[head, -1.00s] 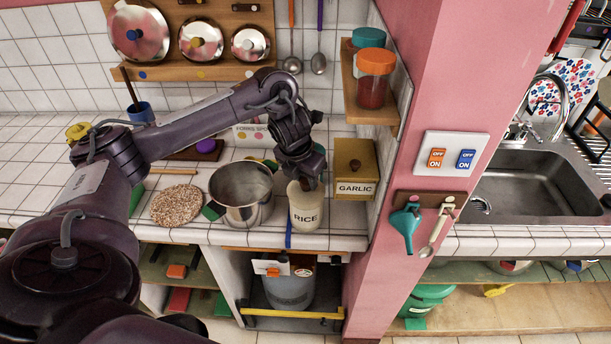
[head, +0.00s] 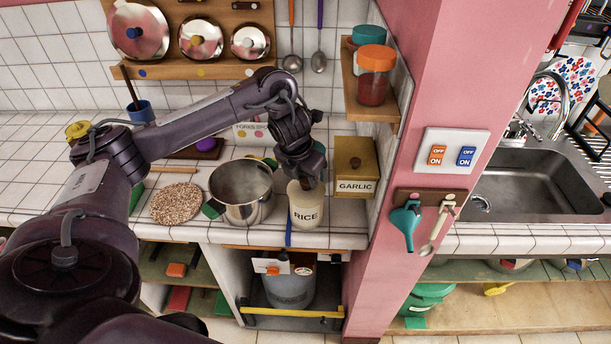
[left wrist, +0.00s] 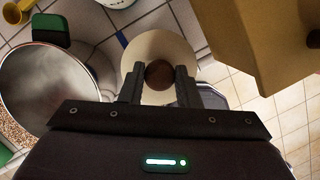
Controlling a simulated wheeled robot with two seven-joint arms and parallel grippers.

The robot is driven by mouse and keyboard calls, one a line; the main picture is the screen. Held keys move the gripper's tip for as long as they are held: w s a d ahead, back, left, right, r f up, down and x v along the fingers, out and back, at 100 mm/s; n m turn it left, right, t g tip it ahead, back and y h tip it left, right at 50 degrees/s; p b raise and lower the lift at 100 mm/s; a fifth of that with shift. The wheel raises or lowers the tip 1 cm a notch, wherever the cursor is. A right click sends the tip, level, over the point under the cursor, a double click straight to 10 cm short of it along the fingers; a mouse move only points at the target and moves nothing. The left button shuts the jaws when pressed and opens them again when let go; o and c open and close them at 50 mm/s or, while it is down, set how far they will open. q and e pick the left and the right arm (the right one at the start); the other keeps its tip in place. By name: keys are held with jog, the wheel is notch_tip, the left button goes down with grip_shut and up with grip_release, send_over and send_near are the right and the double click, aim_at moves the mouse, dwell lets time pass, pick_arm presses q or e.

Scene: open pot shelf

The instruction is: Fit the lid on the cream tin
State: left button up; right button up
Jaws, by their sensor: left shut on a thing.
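The cream tin (head: 306,214), labelled RICE, stands upright on the counter near its front edge, between the steel pot and the garlic box. My left gripper (head: 312,184) points down right over the tin's top. In the left wrist view my left gripper (left wrist: 159,73) is shut on the brown knob of the round cream lid (left wrist: 160,42). The lid lies at the tin's mouth, but the gripper hides much of it in the head view. I cannot tell whether it sits fully down on the rim. My right gripper is not in view.
The steel pot (head: 241,196) stands close left of the tin, with a speckled round mat (head: 176,203) beyond it. The yellow garlic box (head: 355,168) stands close on the right, beside the pink pillar (head: 455,70). A shelf with jars (head: 374,75) hangs above it.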

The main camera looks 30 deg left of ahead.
pick_arm(q)
jog(key=shift+s+f, duration=0.1)
jog(key=shift+f, duration=0.05)
jog(key=o, duration=1)
jog(key=shift+o, duration=0.2)
jog(key=p+v, duration=0.3)
jog(key=v, duration=0.4)
jog(key=shift+r, duration=0.4)
